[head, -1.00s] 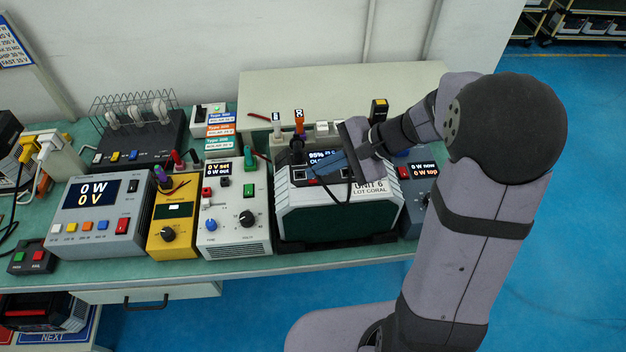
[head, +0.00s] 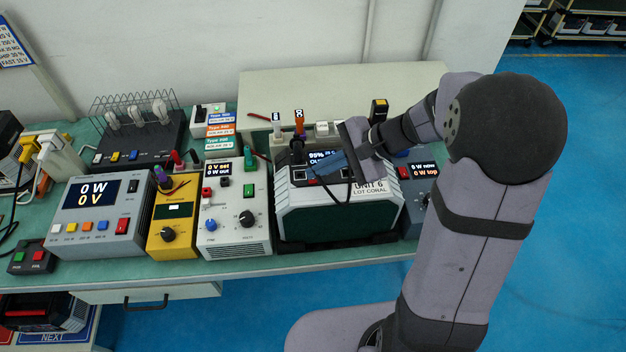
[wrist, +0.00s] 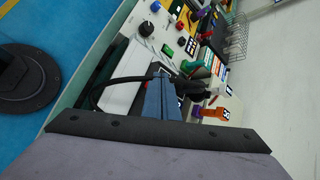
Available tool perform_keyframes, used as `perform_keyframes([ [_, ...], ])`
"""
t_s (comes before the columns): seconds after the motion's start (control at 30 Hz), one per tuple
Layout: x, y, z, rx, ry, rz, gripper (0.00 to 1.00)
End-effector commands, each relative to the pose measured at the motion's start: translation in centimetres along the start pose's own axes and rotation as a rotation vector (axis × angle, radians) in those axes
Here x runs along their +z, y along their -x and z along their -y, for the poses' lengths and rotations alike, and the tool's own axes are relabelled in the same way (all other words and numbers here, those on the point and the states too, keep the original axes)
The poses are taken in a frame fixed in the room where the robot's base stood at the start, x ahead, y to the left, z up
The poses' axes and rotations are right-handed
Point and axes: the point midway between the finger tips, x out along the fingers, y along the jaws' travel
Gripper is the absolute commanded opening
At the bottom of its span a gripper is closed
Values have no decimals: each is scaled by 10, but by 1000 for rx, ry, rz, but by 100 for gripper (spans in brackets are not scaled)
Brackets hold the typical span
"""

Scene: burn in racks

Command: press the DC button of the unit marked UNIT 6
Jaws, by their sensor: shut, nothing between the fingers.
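The unit marked UNIT 6 (head: 340,222) is a grey and dark green box on the bench, with a "LOT CORAL" label and a lit display (head: 322,155) reading 95%. My gripper (head: 336,170) is over its top panel, with blue fingers shut and empty. In the wrist view the blue fingers (wrist: 162,98) point at the panel beside a black cable. The fingertips are at or close above the panel; I cannot tell whether they touch. The DC button cannot be made out, and my gripper and the cable hide part of the panel.
A grey meter (head: 418,195) stands close on the right. A white supply (head: 233,220), a yellow unit (head: 172,228) and a 0 W / 0 V meter (head: 98,240) stand to the left. Plugs and black cables rise from the back of UNIT 6.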

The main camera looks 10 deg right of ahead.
Motion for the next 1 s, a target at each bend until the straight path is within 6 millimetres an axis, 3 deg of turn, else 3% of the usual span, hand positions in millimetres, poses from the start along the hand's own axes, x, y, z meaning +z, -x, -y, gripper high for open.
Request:
perform_keyframes([
  [1.0, -4, -6, -5, 0, 0, 0, 0],
])
